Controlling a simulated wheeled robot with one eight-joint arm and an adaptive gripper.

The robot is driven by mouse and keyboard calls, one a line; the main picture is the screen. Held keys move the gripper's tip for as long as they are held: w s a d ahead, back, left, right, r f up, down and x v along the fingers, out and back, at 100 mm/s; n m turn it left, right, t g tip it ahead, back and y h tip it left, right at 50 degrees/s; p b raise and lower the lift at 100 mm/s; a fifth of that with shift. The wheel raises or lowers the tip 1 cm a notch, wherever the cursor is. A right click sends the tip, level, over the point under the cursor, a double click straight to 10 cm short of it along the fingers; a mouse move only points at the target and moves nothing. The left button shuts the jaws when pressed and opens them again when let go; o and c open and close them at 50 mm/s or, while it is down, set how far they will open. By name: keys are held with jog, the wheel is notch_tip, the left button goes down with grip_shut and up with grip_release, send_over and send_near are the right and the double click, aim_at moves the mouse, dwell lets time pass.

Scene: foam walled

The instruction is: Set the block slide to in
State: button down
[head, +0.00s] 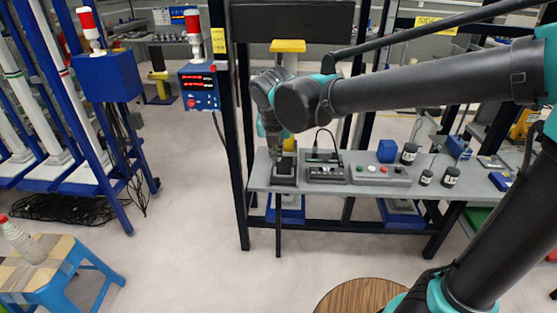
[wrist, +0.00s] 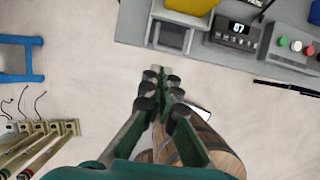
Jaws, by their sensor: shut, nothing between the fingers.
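A dark square unit in a grey frame stands at the left end of the grey bench in the head view (head: 284,179) and at the bench edge in the wrist view (wrist: 172,37). It may be the block slide; no label shows, and I cannot tell its setting. My gripper (head: 275,158) hangs down at this unit in the head view, partly hidden by my arm. In the wrist view my gripper (wrist: 158,72) is shut and empty, its tips close to the unit's lower left edge. I cannot tell whether they touch it.
Right of the unit on the bench (head: 257,184) are a display device (head: 326,174), a button box (head: 380,175), a blue cube (head: 387,150) and dark jars (head: 409,153). A dark upright post (head: 241,150) stands left.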

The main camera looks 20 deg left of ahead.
send_near(278, 176)
jog(key=x, duration=0.5)
jog(key=shift+w+f, duration=0.1)
jog(key=shift+w+a+f, duration=0.1)
jog(key=shift+w+a, duration=0.05)
jog(key=shift+w, duration=0.55)
jog(key=shift+w+a+f, duration=0.15)
jog(key=shift+w+a, duration=0.05)
jog(key=shift+w, duration=0.45)
jog(key=shift+w+a+f, duration=0.1)
jog(key=shift+w+a, duration=0.05)
jog(key=shift+w, duration=0.55)
